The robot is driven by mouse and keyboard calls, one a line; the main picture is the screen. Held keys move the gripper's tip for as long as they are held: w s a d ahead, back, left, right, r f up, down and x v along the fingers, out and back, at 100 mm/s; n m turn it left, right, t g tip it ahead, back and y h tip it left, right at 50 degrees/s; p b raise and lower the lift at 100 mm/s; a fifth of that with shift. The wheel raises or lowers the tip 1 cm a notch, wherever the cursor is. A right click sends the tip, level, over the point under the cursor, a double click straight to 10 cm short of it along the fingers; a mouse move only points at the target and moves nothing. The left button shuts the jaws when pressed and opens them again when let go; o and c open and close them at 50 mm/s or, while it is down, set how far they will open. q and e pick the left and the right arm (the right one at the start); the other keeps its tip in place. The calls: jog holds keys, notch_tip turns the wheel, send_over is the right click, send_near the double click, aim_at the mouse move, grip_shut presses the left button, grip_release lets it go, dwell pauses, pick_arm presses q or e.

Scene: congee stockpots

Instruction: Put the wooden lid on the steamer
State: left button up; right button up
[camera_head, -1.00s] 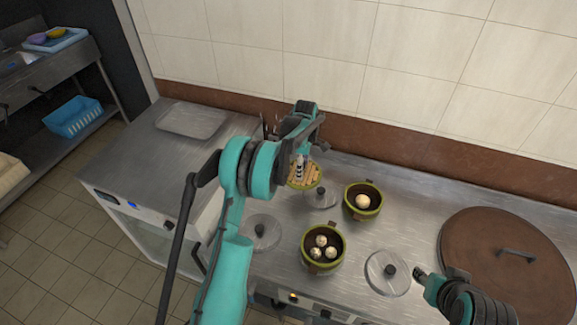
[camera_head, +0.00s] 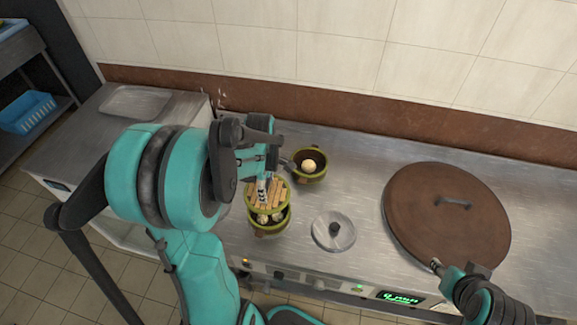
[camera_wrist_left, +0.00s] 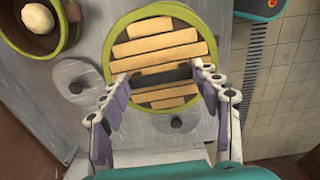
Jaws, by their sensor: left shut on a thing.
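The round wooden lid (camera_head: 282,194), slatted with a green rim, is held by my left gripper (camera_head: 263,192), which is shut on it. In the left wrist view the lid (camera_wrist_left: 150,48) is between the gripper's fingers (camera_wrist_left: 165,80). The lid is over the back part of a green-rimmed steamer (camera_head: 270,229) holding buns, whose front part shows below it. I cannot tell whether lid and steamer touch. The steamer is hidden under the lid in the wrist view. My right gripper (camera_head: 437,266) is small at the lower right; its jaws are unclear.
A second open steamer (camera_head: 310,177) with one bun stands behind and to the right; it also shows in the wrist view (camera_wrist_left: 66,42). A glass lid (camera_head: 333,238) lies on the steel counter. A large brown lid (camera_head: 440,225) covers the right side. A tiled wall closes the back.

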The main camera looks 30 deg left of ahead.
pick_arm(q)
jog(key=shift+s+d+f, duration=0.2)
jog(key=shift+s+d, duration=0.25)
jog(key=shift+s, duration=0.05)
jog(key=shift+a+f+b, duration=0.1)
jog(key=shift+f+b, duration=2.25)
jog(key=shift+f, duration=0.45)
pick_arm(e)
jog(key=shift+d+f, duration=0.15)
jog(key=shift+f, duration=1.05)
jog(key=shift+d+f, duration=0.15)
jog(key=shift+f, duration=1)
pick_arm(q)
jog(key=shift+f+b, duration=0.6)
pick_arm(e)
jog(key=shift+f, duration=0.6)
pick_arm(q)
jog(key=o, duration=0.9)
jog(key=shift+r, duration=0.1)
pick_arm(e)
jog(key=shift+r, duration=0.1)
pick_arm(q)
notch_tip(320, 180, up, 11)
jog(key=p, duration=0.9)
pick_arm(e)
notch_tip(320, 180, up, 9)
